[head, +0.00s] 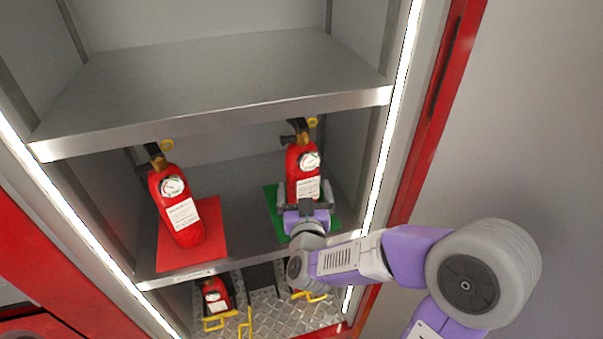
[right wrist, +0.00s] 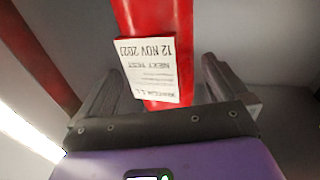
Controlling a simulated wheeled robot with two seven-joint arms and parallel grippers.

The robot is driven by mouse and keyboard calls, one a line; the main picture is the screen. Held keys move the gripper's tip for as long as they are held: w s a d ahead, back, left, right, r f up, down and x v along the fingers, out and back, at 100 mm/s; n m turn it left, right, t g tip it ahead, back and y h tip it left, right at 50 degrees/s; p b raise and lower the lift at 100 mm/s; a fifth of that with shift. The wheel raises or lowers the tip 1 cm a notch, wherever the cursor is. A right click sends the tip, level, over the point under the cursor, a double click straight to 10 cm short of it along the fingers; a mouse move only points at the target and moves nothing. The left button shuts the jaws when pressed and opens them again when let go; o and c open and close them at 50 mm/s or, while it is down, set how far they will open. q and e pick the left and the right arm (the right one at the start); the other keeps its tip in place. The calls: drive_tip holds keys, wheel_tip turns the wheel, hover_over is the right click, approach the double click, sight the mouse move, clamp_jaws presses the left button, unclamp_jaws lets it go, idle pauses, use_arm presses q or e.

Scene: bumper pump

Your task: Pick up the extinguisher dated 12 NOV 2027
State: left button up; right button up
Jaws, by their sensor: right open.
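A red extinguisher (head: 302,172) with a black valve and round gauge stands upright on a green mat (head: 273,212) on the middle shelf, at the right. Its white label shows upside down in the right wrist view (right wrist: 150,70), reading "NEXT TEST 12 NOV 202" with a last digit that looks like 7. My right gripper (head: 305,194) is open at its lower body, one finger to each side, with gaps; it also shows in the right wrist view (right wrist: 160,88). Another red extinguisher (head: 178,212) leans slightly on a red mat (head: 212,233) at the left; its date is too small to read. My left gripper is out of view.
The upper shelf (head: 220,75) is empty, its edge above the extinguishers. Below, a smaller extinguisher (head: 215,296) sits with yellow brackets on tread plate (head: 270,315). A lit strip and side wall stand close on the right. Bare shelf lies between the mats.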

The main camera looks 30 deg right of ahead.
drive_tip(key=x, duration=0.5)
drive_tip(key=shift+w+a+r+p, duration=0.15)
drive_tip(key=shift+w+a+p, duration=0.1)
drive_tip(key=shift+p, duration=0.1)
clamp_jaws()
drive_tip(key=shift+r, duration=0.3)
